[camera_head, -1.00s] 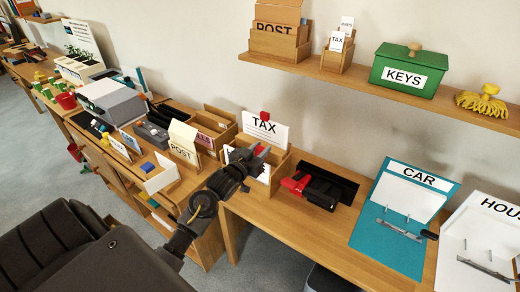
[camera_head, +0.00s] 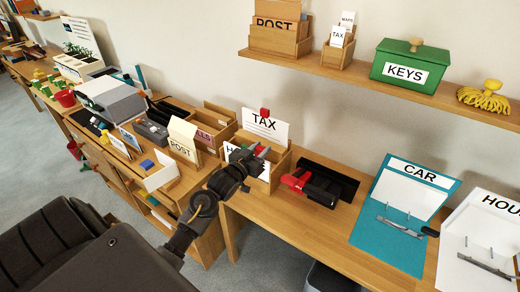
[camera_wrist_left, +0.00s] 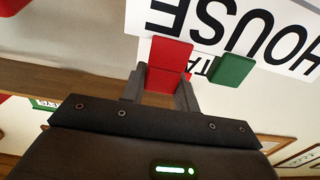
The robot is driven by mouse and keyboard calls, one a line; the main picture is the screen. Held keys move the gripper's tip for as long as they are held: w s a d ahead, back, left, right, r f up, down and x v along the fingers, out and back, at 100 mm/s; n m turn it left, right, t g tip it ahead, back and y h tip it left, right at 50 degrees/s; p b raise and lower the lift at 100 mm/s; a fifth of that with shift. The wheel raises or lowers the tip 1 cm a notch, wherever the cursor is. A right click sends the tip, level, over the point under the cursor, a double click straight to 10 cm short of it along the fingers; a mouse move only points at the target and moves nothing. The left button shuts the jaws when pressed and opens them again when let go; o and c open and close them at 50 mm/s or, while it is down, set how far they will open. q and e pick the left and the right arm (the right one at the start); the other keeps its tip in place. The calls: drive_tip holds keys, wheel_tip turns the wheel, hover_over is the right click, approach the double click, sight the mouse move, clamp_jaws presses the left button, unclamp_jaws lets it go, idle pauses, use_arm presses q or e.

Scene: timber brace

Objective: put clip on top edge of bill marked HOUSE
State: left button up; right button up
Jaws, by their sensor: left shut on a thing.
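My left gripper (camera_head: 257,153) is at the front of the wooden bill holder (camera_head: 283,163), shut on a red clip (camera_wrist_left: 167,65). In the left wrist view, which is upside down, the bill marked HOUSE (camera_wrist_left: 290,45) fills the top, and the red clip overlaps its top edge. I cannot tell whether the clip grips the bill. A green clip (camera_wrist_left: 232,70) sits beside it at the same edge. In the head view, the HOUSE bill (camera_head: 231,152) is mostly hidden by my gripper. The taller TAX bill (camera_head: 280,128) stands behind with a red clip (camera_head: 265,113) on top.
A red and black tool (camera_head: 318,184) lies right of the holder. The teal CAR clipboard (camera_head: 380,237) and white HOUSE clipboard (camera_head: 455,245) lie farther right. A shelf (camera_head: 350,78) with a green KEYS box (camera_head: 410,72) hangs above.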

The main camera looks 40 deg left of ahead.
use_arm(q)
drive_tip(key=shift+f+b, duration=0.45)
drive_tip(key=shift+f, duration=0.55)
drive_tip(key=o, duration=1)
drive_tip(key=shift+o, duration=0.5)
drive_tip(key=o, duration=0.4)
drive_tip(key=shift+r, duration=0.1)
wheel_tip(320, 180, up, 8)
drive_tip(key=p, duration=0.8)
